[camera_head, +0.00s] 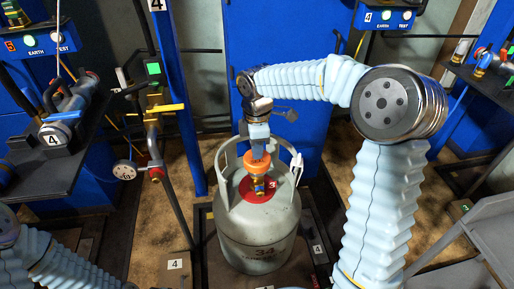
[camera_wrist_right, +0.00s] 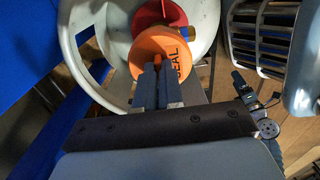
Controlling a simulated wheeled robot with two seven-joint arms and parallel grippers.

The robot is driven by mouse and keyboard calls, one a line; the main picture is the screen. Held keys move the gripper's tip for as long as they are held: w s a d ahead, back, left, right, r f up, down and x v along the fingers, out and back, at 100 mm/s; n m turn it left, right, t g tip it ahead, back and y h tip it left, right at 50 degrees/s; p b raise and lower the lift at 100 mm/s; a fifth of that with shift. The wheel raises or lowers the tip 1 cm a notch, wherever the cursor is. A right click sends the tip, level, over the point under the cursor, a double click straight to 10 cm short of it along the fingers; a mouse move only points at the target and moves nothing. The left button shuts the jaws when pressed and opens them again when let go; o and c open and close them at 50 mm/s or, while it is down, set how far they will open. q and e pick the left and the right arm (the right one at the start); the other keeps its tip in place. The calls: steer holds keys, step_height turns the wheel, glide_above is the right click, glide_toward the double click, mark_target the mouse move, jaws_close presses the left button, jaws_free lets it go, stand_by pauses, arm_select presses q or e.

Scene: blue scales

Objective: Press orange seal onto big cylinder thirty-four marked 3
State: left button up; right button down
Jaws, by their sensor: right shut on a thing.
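A big grey gas cylinder (camera_head: 238,228) marked 34 stands upright on the platform in the head view. Inside its collar is a red disc (camera_head: 247,191) marked 3, with a brass valve (camera_head: 259,186) at its middle. My right gripper (camera_head: 259,154) is shut on the orange seal (camera_head: 257,167), inside the collar over the valve. In the right wrist view the fingers (camera_wrist_right: 163,70) meet at the orange seal (camera_wrist_right: 150,52), which reads SEAL, with red behind it. I cannot tell whether the seal touches the valve. My left arm shows at the lower left; its gripper is out of view.
The cylinder's grey collar (camera_head: 223,160) surrounds the seal on several sides. A pipe stand with a yellow handle (camera_head: 165,108) stands left of the cylinder. Grey metal steps (camera_head: 490,225) are at right.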

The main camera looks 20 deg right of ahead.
stand_by(0.3)
steer(key=shift+f+b, duration=0.85)
steer(key=shift+f, duration=0.85)
steer(key=c, duration=1.2)
jaws_free()
